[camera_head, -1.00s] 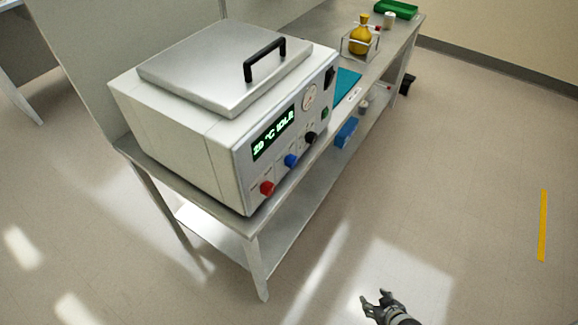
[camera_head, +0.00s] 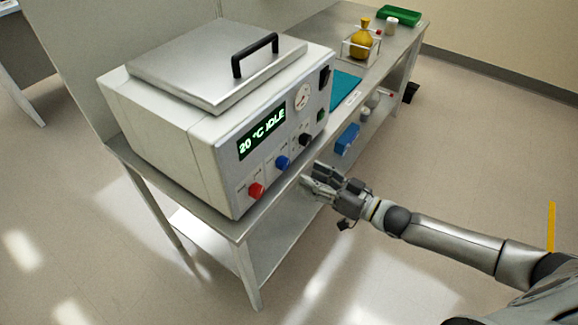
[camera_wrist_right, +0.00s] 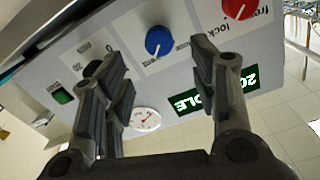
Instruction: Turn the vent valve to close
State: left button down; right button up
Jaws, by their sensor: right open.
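The white vacuum-oven-like unit (camera_head: 200,150) on the bench has a red knob (camera_head: 257,190), a blue knob (camera_head: 283,163) and a black knob (camera_head: 305,140) on its front. I cannot read a vent label. The blue knob (camera_wrist_right: 158,41) shows between my fingers in the right wrist view, with a white pointer mark. The red knob (camera_wrist_right: 238,8) has "lock" lettering beside it. My right gripper (camera_head: 312,180) is open and empty in front of the panel, apart from the knobs; its fingers (camera_wrist_right: 160,57) partly cover the black knob (camera_wrist_right: 93,68). My left gripper is out of view.
The display (camera_head: 262,134) reads "20 °C IDLE". A round gauge (camera_head: 303,97) and green switch (camera_head: 321,115) sit on the same panel. A yellow flask (camera_head: 362,40), teal mat (camera_head: 344,87) and green tray (camera_head: 399,15) lie farther along the bench. Floor at right is clear.

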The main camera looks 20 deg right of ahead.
aim_at(287, 165)
jog(key=x, duration=0.7)
jog(key=shift+w+a, duration=0.1)
jog(key=shift+w, duration=0.1)
jog(key=c, duration=1)
